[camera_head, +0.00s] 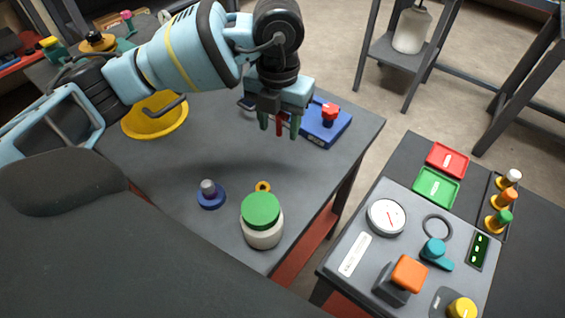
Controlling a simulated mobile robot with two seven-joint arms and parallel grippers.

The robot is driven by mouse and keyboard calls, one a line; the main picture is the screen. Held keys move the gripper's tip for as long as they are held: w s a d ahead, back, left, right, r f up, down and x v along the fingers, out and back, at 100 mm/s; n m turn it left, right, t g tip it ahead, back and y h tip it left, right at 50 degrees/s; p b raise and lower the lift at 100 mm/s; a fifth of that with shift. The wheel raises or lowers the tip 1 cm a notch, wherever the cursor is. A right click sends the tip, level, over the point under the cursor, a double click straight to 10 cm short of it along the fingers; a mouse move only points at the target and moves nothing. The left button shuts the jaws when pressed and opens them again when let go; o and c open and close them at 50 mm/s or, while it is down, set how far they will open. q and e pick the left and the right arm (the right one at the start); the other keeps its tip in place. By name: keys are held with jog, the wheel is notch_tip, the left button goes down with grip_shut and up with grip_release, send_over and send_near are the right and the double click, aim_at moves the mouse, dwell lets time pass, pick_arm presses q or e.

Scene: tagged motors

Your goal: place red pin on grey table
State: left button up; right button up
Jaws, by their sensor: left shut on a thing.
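My left gripper (280,128) reaches in over the grey table (225,150), its green-tipped fingers pointing down. It is shut on the red pin (279,123), a slim red piece showing between the fingers. The upper part of the pin is hidden by the gripper. The pin appears to be above the table top, though its exact height is hard to tell. My right gripper is not in view.
A blue block (327,131) with a red knob stands just right of the gripper. A yellow bowl (155,118), a blue-based peg (210,196) and a green-lidded jar (262,222) stand on the table. The table's middle is clear. A panel (335,240) stands at right.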

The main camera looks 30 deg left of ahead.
aim_at(279, 166)
pick_arm(q)
jog(key=shift+f, duration=5)
jog(key=shift+f, duration=0.15)
jog(key=o, duration=1)
jog(key=shift+c, duration=0.2)
notch_tip(279, 166, up, 12)
jog(key=shift+r, duration=0.2)
